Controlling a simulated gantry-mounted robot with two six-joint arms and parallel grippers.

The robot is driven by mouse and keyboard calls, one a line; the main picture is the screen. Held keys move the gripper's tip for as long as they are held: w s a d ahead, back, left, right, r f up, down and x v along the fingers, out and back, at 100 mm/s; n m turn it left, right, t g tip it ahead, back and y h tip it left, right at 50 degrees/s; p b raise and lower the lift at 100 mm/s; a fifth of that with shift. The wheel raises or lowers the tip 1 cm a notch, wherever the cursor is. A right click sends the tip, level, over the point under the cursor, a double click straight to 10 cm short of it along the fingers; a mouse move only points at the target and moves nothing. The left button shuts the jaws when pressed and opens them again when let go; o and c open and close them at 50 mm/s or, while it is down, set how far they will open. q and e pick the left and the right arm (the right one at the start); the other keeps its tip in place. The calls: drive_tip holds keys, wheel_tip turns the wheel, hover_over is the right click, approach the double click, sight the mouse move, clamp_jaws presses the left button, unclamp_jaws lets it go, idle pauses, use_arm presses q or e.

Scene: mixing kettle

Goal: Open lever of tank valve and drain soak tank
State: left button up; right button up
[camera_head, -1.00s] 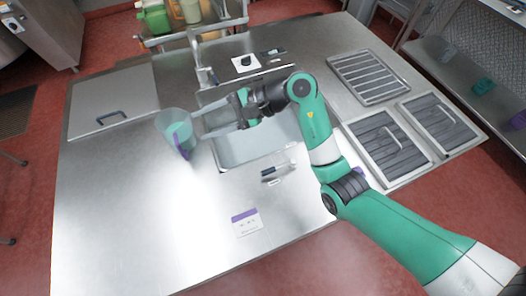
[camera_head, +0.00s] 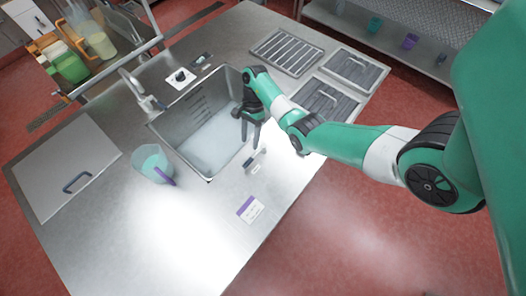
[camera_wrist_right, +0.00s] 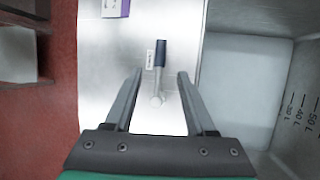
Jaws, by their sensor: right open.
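The soak tank (camera_head: 172,128) is a steel basin sunk in the counter, with a pale bluish surface low inside that looks like liquid. It also shows in the right wrist view (camera_wrist_right: 243,85), with volume marks on its wall. The valve lever (camera_head: 256,158), with a dark grip, sits on the counter by the tank's near-right side. In the right wrist view the lever (camera_wrist_right: 160,58) lies lengthwise between the finger lines. My right gripper (camera_head: 250,140) is open and empty, pointing down near the lever. In its wrist view, the fingers (camera_wrist_right: 160,74) flank the lever without visible contact. My left gripper is out of view.
Slatted panels (camera_head: 322,97) lie right.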

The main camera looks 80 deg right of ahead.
sight(248, 161)
drive_tip(key=b+x, duration=0.5)
drive_tip(key=x, duration=0.4)
clamp_jaws()
idle(0.4)
